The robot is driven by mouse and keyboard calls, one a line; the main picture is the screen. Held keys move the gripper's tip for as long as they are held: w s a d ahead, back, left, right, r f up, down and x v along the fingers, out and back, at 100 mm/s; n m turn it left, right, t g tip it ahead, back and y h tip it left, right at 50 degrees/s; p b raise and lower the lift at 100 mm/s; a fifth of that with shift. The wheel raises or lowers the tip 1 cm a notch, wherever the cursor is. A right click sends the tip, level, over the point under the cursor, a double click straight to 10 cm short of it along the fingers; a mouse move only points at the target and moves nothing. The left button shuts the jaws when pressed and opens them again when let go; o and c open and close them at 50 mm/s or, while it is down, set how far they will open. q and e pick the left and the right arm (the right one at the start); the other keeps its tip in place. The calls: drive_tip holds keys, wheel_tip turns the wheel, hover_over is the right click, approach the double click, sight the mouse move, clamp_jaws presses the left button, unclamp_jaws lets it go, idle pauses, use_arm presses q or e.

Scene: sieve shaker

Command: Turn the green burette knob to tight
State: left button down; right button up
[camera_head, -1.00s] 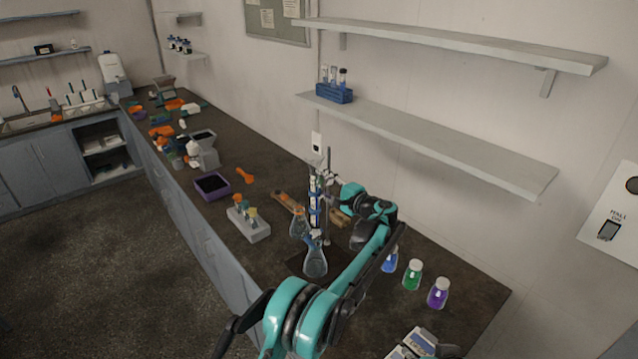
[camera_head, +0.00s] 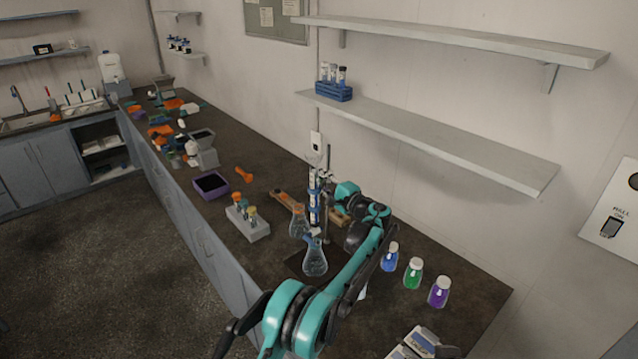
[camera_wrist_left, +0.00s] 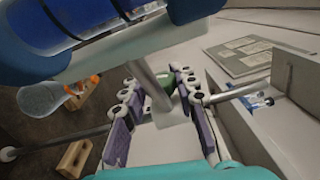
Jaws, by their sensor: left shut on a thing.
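The burette (camera_head: 314,203), a clear tube with blue bands, stands upright in its stand on the bench. It shows large at the upper left of the left wrist view (camera_wrist_left: 75,25). The green knob (camera_wrist_left: 155,92) is partly hidden behind a grey rod in that view. My left gripper (camera_wrist_left: 157,82) has its purple-padded fingers on either side of the knob, shut on it. In the head view, my teal left arm reaches to the burette from the right, and the fingertips are too small to make out. A flask (camera_head: 315,262) stands below the burette.
Blue (camera_head: 390,258), green (camera_head: 413,273) and purple (camera_head: 438,292) bottles stand right of my arm. An orange-tinted flask (camera_head: 298,224) stands close left of the burette. A grey rack (camera_head: 252,233) stands further left. A wall shelf (camera_head: 430,140) runs above.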

use_arm(q)
drive_tip(key=shift+f+t+y+b, duration=0.3)
drive_tip(key=shift+t+y+b, duration=0.4)
drive_tip(key=shift+y+b, duration=0.15)
drive_tip(key=shift+r+t+y, duration=0.15)
drive_tip(key=shift+t+y, duration=0.1)
drive_tip(key=shift+t, duration=0.15)
drive_tip(key=shift+r, duration=0.1)
drive_tip(key=c, duration=1.2)
unclamp_jaws()
drive_tip(key=shift+o, duration=0.2)
drive_tip(key=v, duration=1.2)
